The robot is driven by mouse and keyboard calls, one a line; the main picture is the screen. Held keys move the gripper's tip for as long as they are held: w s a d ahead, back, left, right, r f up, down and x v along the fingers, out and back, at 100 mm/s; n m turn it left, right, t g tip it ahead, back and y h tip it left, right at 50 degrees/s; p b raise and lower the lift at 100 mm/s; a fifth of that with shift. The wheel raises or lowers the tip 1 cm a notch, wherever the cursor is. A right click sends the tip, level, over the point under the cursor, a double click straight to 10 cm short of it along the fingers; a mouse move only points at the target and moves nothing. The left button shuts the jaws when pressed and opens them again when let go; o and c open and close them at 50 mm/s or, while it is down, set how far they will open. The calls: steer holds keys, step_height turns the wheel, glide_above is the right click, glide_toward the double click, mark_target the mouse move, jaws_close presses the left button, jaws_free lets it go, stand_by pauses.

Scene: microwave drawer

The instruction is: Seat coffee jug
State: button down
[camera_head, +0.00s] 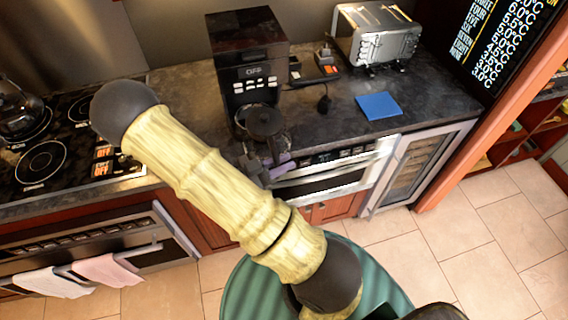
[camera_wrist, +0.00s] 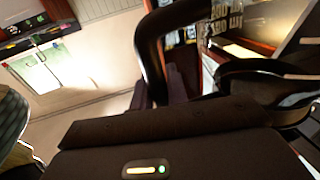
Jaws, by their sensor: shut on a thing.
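The coffee jug (camera_head: 264,121), with a round dark lid, is at the machine's lower front. Whether its base rests on the machine's plate is hidden. My gripper (camera_head: 272,162) is in front of the jug, shut on its handle. In the wrist view, the black curved handle (camera_wrist: 150,55) passes by my dark fingers (camera_wrist: 163,88), and the jug's dark rim (camera_wrist: 262,68) is at the right.
A toaster (camera_head: 378,38) stands at the back right, and a blue cloth (camera_head: 379,106) lies on the counter (camera_head: 425,95). The stovetop (camera_head: 60,150) with a kettle (camera_head: 17,106) is at the left. A microwave drawer (camera_head: 335,175) sits below the counter, close to my gripper.

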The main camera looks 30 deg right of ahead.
mark_target(285, 139)
steer(key=shift+w+d+f, duration=0.2)
steer(key=shift+w, duration=0.65)
steer(key=shift+w+d+f, duration=0.15)
steer(key=shift+w+d, duration=0.05)
steer(key=shift+w, duration=0.6)
steer(key=shift+w+d, duration=0.25)
steer(key=shift+w, duration=0.6)
steer(key=shift+w+d, duration=0.2)
steer(key=shift+w, duration=0.6)
steer(key=shift+w+d, duration=0.25)
steer(key=shift+w, duration=0.85)
steer(key=w+d+b, duration=0.2)
steer(key=w, duration=0.7)
steer(key=shift+d, duration=0.4)
steer(key=shift+f+b, duration=0.7)
steer(key=shift+b, duration=0.1)
steer(key=c, duration=1.3)
jaws_free()
